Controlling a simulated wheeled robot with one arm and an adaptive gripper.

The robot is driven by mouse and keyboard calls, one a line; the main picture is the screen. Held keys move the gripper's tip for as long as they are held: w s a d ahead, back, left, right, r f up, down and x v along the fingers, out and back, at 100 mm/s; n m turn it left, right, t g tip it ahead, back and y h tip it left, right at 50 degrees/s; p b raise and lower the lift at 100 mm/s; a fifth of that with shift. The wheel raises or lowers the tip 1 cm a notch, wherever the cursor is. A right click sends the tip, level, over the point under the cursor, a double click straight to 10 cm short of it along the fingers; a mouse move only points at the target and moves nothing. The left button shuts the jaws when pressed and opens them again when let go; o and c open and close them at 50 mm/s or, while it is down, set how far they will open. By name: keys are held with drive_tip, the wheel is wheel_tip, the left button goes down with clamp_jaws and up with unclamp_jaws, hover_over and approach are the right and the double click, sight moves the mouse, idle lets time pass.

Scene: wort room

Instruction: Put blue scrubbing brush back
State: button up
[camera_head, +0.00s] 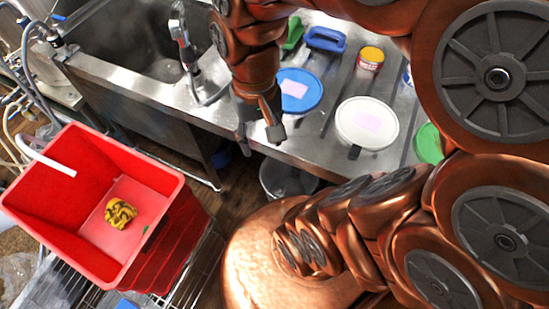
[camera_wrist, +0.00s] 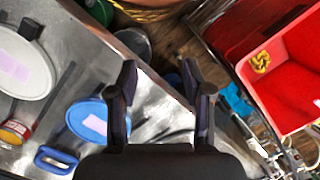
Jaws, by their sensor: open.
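The blue scrubbing brush (camera_head: 325,39), with its looped handle, lies on the steel counter at the back, beside a green item. It also shows at the lower left of the wrist view (camera_wrist: 56,160). My gripper (camera_head: 260,132) points down near the counter's front edge, to the left of the blue lid and apart from the brush. In the wrist view my gripper (camera_wrist: 158,82) has its two fingers spread, with nothing between them.
A blue round lid (camera_head: 297,91), a white lid (camera_head: 367,123) and a yellow-topped tin (camera_head: 370,58) stand on the counter (camera_head: 330,150). The sink (camera_head: 130,40) is at the upper left.

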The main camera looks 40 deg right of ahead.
drive_tip(key=s+n, duration=0.1)
drive_tip(key=s+f+n, duration=0.1)
drive_tip(key=s, duration=0.1)
drive_tip(key=s+f+n, duration=0.1)
drive_tip(key=shift+s+a+h, duration=0.2)
drive_tip(key=shift+s+h, duration=0.1)
drive_tip(key=shift+s, duration=0.1)
wheel_tip(320, 180, up, 5)
drive_tip(key=p, duration=0.5)
